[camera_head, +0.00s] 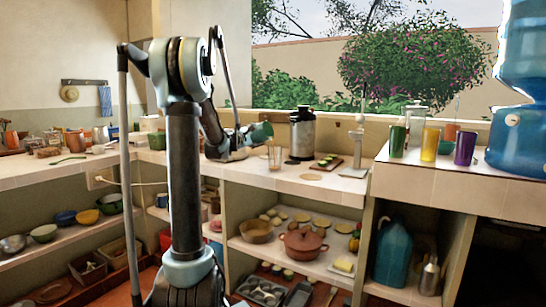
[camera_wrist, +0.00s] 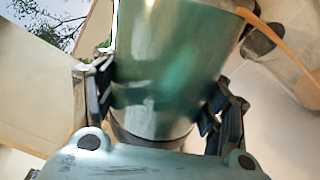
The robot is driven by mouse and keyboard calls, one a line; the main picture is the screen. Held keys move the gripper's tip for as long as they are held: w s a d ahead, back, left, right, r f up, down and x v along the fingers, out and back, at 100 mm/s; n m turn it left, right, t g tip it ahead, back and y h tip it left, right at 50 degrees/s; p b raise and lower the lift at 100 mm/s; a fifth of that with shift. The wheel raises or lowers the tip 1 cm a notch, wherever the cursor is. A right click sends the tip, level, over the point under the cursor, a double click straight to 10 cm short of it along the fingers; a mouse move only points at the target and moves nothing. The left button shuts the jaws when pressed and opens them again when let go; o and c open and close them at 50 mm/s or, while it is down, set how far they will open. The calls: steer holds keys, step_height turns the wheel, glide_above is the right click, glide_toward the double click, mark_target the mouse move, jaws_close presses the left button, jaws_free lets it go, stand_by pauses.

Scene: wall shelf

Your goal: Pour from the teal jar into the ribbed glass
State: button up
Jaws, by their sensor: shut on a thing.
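The teal jar (camera_head: 262,131) is in my gripper (camera_head: 243,137), held above the tiled counter and tilted well over, its wide end to the right. In the wrist view the jar (camera_wrist: 165,55) fills the middle, with the fingers of my gripper (camera_wrist: 160,92) shut against both its sides. A clear glass (camera_head: 275,158), seemingly the ribbed glass, stands upright on the counter below and slightly right of the jar, apart from it. Its ribs are too small to make out. I cannot see any liquid flowing. The jar's inside is hidden.
A dark metal canister (camera_head: 302,134) stands right of the glass, close by. Coloured cups, including a yellow one (camera_head: 430,144), stand on the raised right counter beside a big blue water bottle (camera_head: 520,130).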

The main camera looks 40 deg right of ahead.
mark_target(256, 141)
steer(key=shift+s+r+m+p, duration=0.1)
steer(key=shift+r+m+p, duration=0.25)
steer(key=shift+m, duration=0.05)
stand_by(0.7)
steer(key=shift+s+d+r+m+p, duration=0.3)
steer(key=shift+s+r+m+p, duration=0.3)
steer(key=shift+m, duration=0.3)
stand_by(1.1)
steer(key=shift+s+d+r+m+p, duration=0.1)
steer(key=shift+s+r+m+p, duration=0.15)
steer(key=shift+r+m+p, duration=0.35)
steer(key=shift+s+d+r+m+p, duration=0.1)
steer(key=shift+s+r+m+p, duration=0.15)
steer(key=shift+m, duration=0.55)
stand_by(1.4)
